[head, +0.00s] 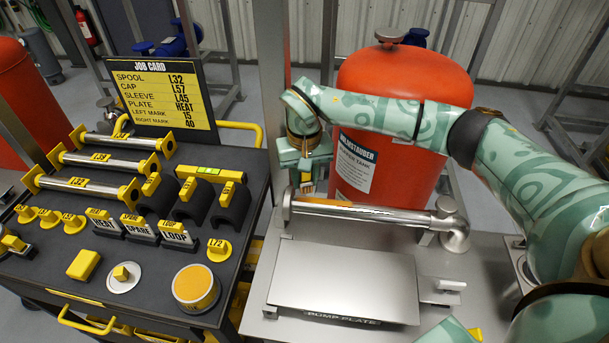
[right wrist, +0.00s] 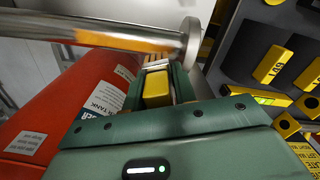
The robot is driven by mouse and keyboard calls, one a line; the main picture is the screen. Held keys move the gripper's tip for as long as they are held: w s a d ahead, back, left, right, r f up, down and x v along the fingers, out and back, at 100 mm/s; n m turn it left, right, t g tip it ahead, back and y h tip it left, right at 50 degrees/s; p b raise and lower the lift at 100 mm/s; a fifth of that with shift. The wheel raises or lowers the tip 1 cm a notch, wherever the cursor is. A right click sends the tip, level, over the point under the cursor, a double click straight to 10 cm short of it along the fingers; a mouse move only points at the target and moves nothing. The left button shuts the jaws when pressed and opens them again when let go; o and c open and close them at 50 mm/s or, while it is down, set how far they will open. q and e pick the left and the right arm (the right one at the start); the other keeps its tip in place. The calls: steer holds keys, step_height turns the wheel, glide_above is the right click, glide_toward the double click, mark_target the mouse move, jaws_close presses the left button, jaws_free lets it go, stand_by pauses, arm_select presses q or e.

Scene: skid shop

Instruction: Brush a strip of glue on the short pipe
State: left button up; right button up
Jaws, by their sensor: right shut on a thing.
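The short pipe (head: 390,214) is a silver pipe lying level above the bench, with a round flange at its left end and an elbow at its right. It also crosses the top of the right wrist view (right wrist: 165,43). An orange streak runs along its upper side; I cannot tell whether it is glue or a reflection. My right gripper (head: 305,165) is above and behind the flanged end. It is shut on a yellow block-like handle (right wrist: 156,88), apparently the brush, with a paler end beyond it near the pipe. Contact with the pipe is unclear. My left gripper is out of view.
A red tank (head: 405,85) stands close behind the pipe. The pump plate (head: 345,280) lies in front. On the left, a dark cart (head: 150,265) carries spools, labelled blocks, a round yellow-topped tin (head: 195,287) and the job card (head: 160,95).

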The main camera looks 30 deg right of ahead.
steer(key=shift+f, duration=0.2)
steer(key=s+a+p, duration=0.1)
steer(key=s+p, duration=0.1)
steer(key=shift+s+a+r+p, duration=0.2)
steer(key=shift+a+r+p, duration=0.1)
steer(key=shift+a+p, duration=0.05)
steer(key=shift+s+a+f+p, duration=0.25)
steer(key=shift+s+a+p, duration=0.05)
steer(key=shift+s+p, duration=0.1)
steer(key=shift+w+d+f+b, duration=0.1)
steer(key=shift+w+d+b, duration=0.2)
steer(key=shift+w+d, duration=0.25)
steer(key=shift+w+d+f+b, duration=0.1)
steer(key=shift+w+d+b, duration=0.2)
steer(key=shift+w, duration=0.35)
steer(key=shift+w+d+r, duration=0.15)
steer(key=shift+w+d, duration=0.2)
steer(key=shift+w, duration=0.05)
